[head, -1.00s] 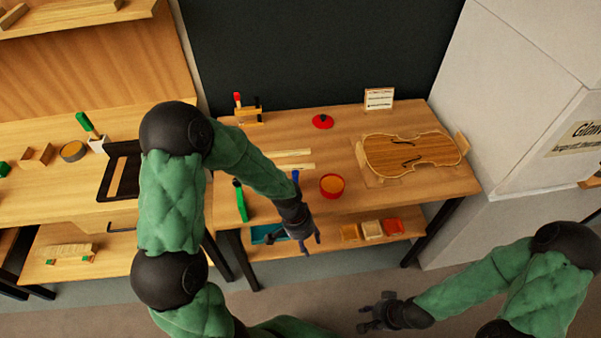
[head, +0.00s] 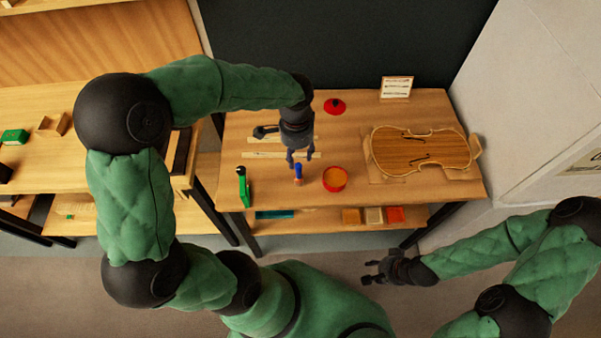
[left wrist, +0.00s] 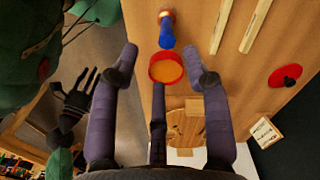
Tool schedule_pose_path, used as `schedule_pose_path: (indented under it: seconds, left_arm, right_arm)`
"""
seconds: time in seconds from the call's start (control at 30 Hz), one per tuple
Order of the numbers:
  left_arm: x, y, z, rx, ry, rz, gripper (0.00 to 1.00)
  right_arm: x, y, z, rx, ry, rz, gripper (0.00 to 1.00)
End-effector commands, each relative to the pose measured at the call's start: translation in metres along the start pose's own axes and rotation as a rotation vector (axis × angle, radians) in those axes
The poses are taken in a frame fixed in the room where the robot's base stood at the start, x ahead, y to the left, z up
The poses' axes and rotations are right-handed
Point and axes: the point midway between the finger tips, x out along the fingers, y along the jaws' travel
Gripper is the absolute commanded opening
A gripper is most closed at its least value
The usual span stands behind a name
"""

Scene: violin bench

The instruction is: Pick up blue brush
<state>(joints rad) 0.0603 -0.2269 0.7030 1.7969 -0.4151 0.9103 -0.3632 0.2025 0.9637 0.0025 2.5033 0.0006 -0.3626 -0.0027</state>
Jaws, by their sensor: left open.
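The blue brush (head: 298,170) stands near the front of the bench, left of the red pot. It has a blue upper part and an orange-tan lower part. It also shows in the left wrist view (left wrist: 167,33), at the top. My left gripper (head: 300,160) is open and empty, just above and behind the brush in the head view. Its spread fingers also show in the left wrist view (left wrist: 161,52), apart from the brush. My right gripper (head: 370,270) has its fingers spread and hangs empty in front of the bench.
The red pot (head: 334,179) with orange contents stands close right of the brush. Pale wood strips (head: 270,154) lie behind. A violin body (head: 418,153) lies at right. Coloured blocks (head: 373,216) sit on the lower shelf.

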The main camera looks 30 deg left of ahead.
Motion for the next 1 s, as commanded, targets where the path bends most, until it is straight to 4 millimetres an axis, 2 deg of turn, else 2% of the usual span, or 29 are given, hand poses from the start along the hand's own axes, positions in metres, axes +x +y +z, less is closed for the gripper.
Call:
schedule_pose_path:
  seconds: [0.03, 0.13, 0.47, 0.7, 0.8, 1.0]
  left_arm:
    - [0.011, 0.0, 0.001, -0.001, -0.003, 0.003, 0.47]
    - [0.027, 0.0, 0.0, 0.0, -0.003, 0.002, 0.47]
    - [0.051, -0.003, -0.002, -0.001, -0.001, 0.002, 0.47]
    - [0.085, -0.007, -0.005, -0.001, -0.001, 0.002, 0.47]
    - [0.091, -0.007, -0.005, 0.0, 0.0, 0.002, 0.47]
    - [0.09, -0.007, -0.006, -0.001, 0.001, 0.001, 0.47]
  right_arm:
    - [0.004, 0.002, 0.0, 0.0, -0.001, 0.0, 0.4]
    - [0.008, 0.003, 0.0, 0.0, -0.001, 0.0, 0.4]
    - [0.016, 0.006, -0.001, 0.0, 0.0, 0.0, 0.4]
    - [0.028, 0.01, -0.001, 0.0, 0.0, 0.0, 0.4]
    - [0.03, 0.011, -0.001, 0.0, 0.0, 0.0, 0.4]
    - [0.029, 0.01, -0.001, 0.0, 0.0, 0.0, 0.4]
